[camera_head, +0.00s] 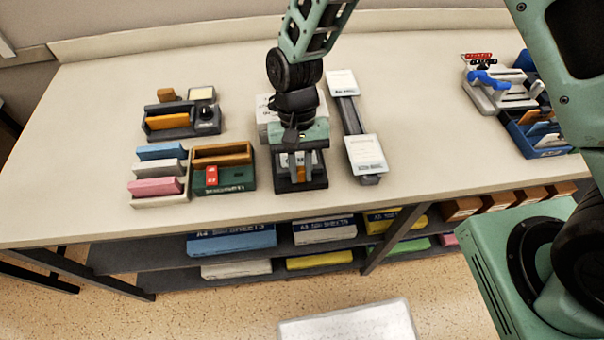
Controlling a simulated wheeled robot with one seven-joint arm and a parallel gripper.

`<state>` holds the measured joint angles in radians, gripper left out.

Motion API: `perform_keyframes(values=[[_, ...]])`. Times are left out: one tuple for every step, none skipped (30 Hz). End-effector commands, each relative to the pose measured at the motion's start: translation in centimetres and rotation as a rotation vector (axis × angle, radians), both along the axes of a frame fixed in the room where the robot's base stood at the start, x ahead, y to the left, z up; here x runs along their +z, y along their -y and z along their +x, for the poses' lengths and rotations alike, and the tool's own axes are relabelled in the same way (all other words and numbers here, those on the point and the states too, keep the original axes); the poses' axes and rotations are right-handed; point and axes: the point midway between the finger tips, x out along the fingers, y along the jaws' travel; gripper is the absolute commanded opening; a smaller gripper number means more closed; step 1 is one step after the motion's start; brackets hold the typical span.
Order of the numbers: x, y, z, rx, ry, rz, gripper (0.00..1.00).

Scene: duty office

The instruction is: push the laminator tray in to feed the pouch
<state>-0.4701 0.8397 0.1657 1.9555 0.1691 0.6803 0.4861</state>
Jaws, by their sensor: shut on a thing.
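The laminator (313,184) is the dark, low device at the middle front of the desk, with a pale box-like part (268,112) showing behind my arm. My gripper (299,165) points down over it and is shut on what looks like its tray, where a small orange piece (301,174) shows between the fingers. The exact contact is small and partly hidden by the gripper. A white label shows beside the fingers. I cannot make out a pouch or how far in the tray sits.
Just right stands a dark rail (348,115) with white plates at both ends. To the left are a green box (237,178), a rack of coloured pads (159,201) and a dark device with a knob (181,129). A clamp-like device (497,95) and blue bin (545,145) stand far right.

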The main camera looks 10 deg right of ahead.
Motion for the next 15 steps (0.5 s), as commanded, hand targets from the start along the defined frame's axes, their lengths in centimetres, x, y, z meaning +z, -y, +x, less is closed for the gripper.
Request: perform_keyframes(values=[[-0.03, 0.00, 0.84, -0.004, 0.002, 0.002, 0.00], [-0.03, 0.02, 1.16, -0.004, 0.001, 0.001, 0.00], [0.00, 0.02, 1.49, -0.003, 0.001, 0.001, 0.00], [0.00, 0.04, 1.64, -0.001, 0.001, 0.001, 0.00], [0.02, 0.04, 1.70, -0.001, 0.001, 0.001, 0.00], [0.04, 0.05, 1.71, -0.001, 0.001, 0.001, 0.00], [0.04, 0.05, 1.70, -0.001, 0.001, 0.000, 0.00], [0.04, 0.05, 1.70, 0.000, 0.001, 0.000, 0.00], [0.04, 0.05, 1.70, 0.000, 0.001, 0.000, 0.00], [0.05, 0.06, 1.69, 0.000, 0.001, 0.000, 0.00], [0.05, 0.05, 1.69, 0.000, 0.001, 0.000, 0.00], [0.05, 0.05, 1.69, 0.000, 0.001, 0.000, 0.00], [0.05, 0.05, 1.69, 0.000, 0.001, 0.000, 0.25], [0.05, 0.05, 1.68, 0.000, 0.001, 0.000, 0.33], [0.05, 0.06, 1.68, 0.000, 0.001, 0.000, 0.38]])
